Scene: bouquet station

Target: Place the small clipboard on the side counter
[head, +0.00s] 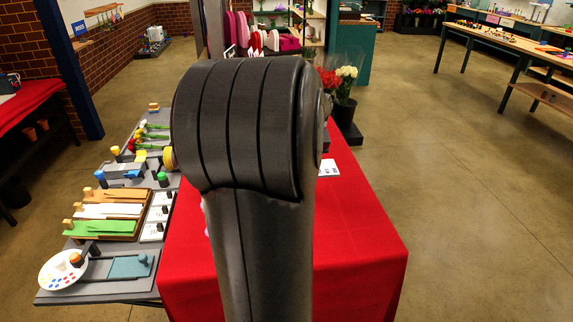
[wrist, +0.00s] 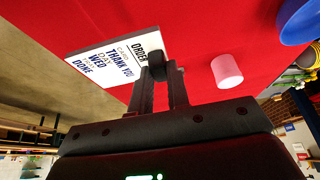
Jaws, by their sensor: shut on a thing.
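The small clipboard (wrist: 112,58) is a white board printed with "ORDER", "THANK YOU", "WED" and "DONE". My gripper (wrist: 166,76) is shut on a dark knob at the board's edge in the wrist view. Part of the board (head: 329,168) also shows in the head view, right of my arm, over the red-covered table (head: 360,225). I cannot tell whether it touches the cloth. My arm hides the gripper in the head view. I cannot tell which surface is the side counter; a grey counter (head: 100,298) stands left of the red table.
The grey counter is crowded with coloured boards, pegs and a paint palette (head: 62,270). A pale pink cylinder (wrist: 227,71) stands on the red cloth near my gripper. A dark flower bucket (head: 345,115) stands behind the table. The red table's front right is clear.

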